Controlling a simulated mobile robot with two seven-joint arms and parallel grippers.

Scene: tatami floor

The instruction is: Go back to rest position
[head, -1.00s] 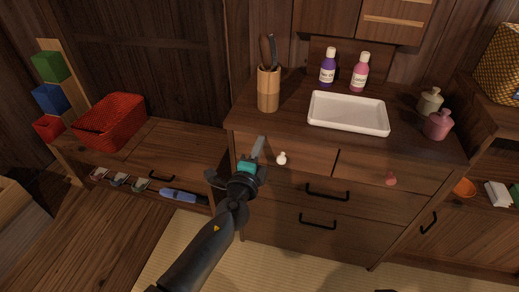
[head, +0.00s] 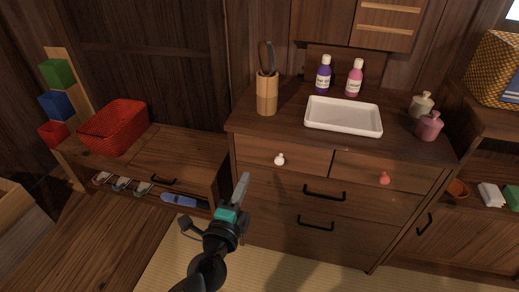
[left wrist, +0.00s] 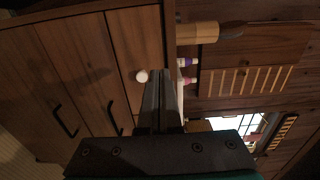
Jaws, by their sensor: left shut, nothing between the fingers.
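My left gripper (head: 241,190) is shut and empty. It is in front of the wooden dresser (head: 318,238), to the left of and below the white drawer knob (head: 280,159), apart from it. In the left wrist view its fingers (left wrist: 161,82) lie together, and the white knob (left wrist: 142,76) shows just left of them. The dresser drawers look closed. My right gripper is not in view.
On the dresser stand a white tray (head: 342,130), a wooden holder (head: 267,95), a purple bottle (head: 323,75) and a pink bottle (head: 354,79). A low bench with a red basket (head: 113,127) stands left. Tatami floor (head: 165,262) is open in front.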

